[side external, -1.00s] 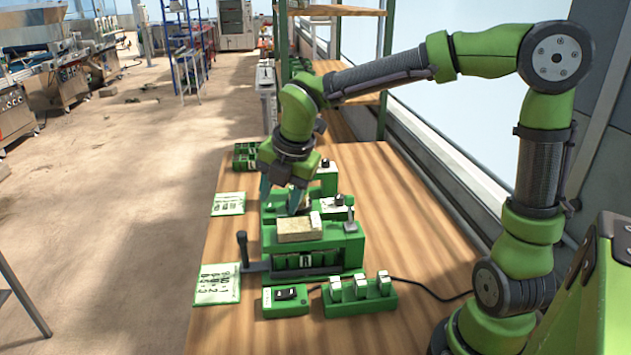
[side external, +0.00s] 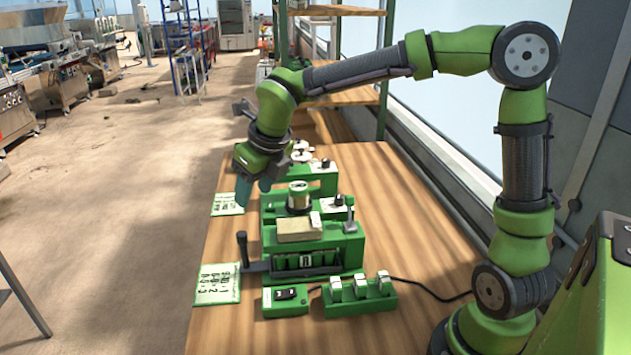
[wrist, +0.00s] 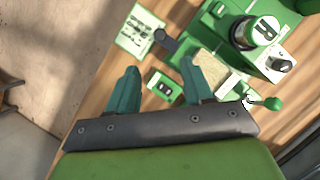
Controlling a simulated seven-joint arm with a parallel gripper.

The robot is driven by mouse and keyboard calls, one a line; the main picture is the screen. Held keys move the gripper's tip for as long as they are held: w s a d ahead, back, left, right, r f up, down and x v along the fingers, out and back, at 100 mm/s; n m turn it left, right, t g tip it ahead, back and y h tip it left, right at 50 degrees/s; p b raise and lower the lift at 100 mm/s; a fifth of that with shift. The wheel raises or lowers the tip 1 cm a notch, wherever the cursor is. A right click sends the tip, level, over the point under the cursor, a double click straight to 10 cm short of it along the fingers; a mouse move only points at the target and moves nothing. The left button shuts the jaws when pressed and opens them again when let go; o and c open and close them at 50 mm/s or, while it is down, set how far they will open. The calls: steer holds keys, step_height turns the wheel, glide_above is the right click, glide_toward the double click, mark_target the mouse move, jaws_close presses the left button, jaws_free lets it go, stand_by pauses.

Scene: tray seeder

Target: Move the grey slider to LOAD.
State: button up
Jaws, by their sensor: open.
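A dark grey upright handle on a flat bar, which looks like the grey slider (side external: 243,250), sticks out from the left side of the green machine (side external: 352,250). The slider shows in the wrist view (wrist: 168,44) beside a written card. I cannot read a LOAD mark in either view. My gripper (side external: 255,188) is open and empty, in the air to the left of the machine's rear part, above and beyond the slider. In the wrist view its two teal fingers (wrist: 160,67) are well apart with nothing between them.
A tan block (side external: 300,228) lies on the machine, with a round canister (side external: 299,195) behind it. A switch box (side external: 286,301) and a row of white rockers (side external: 360,292) stand in front. Written cards (side external: 217,285) lie at left. The table's right side is mostly clear, with a black cable.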

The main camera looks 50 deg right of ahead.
mark_target(242, 233)
steer(key=x, duration=1.4)
steer(key=shift+w, duration=0.1)
jaws_close()
